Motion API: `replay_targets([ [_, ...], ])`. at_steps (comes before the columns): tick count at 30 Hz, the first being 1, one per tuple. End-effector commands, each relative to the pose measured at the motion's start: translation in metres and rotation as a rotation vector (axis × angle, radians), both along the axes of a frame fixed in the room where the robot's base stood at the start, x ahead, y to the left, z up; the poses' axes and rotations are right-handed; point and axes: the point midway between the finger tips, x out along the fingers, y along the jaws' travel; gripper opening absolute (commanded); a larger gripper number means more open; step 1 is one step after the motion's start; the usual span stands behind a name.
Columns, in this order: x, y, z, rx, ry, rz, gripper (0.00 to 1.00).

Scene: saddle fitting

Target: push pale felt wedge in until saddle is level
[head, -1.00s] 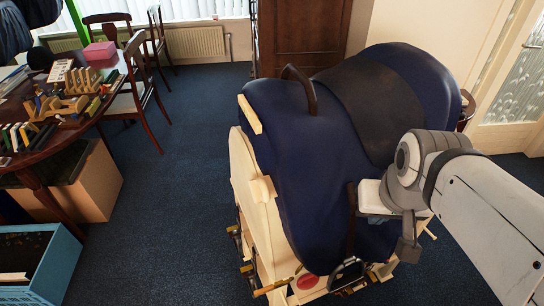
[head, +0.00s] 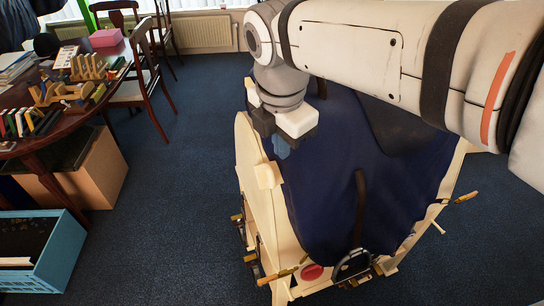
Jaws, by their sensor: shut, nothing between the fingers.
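The dark blue saddle (head: 325,190) lies over a pale wooden stand (head: 252,170). My arm hides its upper part, and I cannot tell whether it is level. A pale block (head: 268,175) sticks out at the left, between the stand's side and the saddle. Another pale piece (head: 252,93) shows only partly beside my wrist, higher on the same edge. I cannot tell which of these is the felt wedge. My gripper (head: 281,147) points down, shut and empty, over the saddle's left edge, above and a little right of the pale block. Whether it touches the saddle is unclear.
A dark wooden table (head: 50,135) with wooden racks and books stands at the left. A blue crate (head: 62,255) and a cardboard box (head: 95,178) are on the floor there. Brass-coloured clamps (head: 285,272) stick out low on the stand. The blue carpet (head: 180,170) between is clear.

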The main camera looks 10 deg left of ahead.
Motion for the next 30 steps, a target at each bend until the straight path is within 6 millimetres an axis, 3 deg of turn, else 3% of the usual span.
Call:
replay_targets([
  [1,-0.002,0.015,0.0,-0.023,0.006,0.12,0.0],
  [4,-0.005,0.033,0.004,-0.06,0.014,0.31,0.0],
  [11,-0.008,0.047,0.001,-0.092,0.024,0.469,0.0],
  [14,-0.006,0.046,-0.012,-0.093,0.026,0.47,0.0],
  [26,0.005,0.043,-0.094,-0.092,0.026,0.468,0.0],
  [30,0.023,0.038,-0.105,-0.091,0.024,0.464,0.0],
])
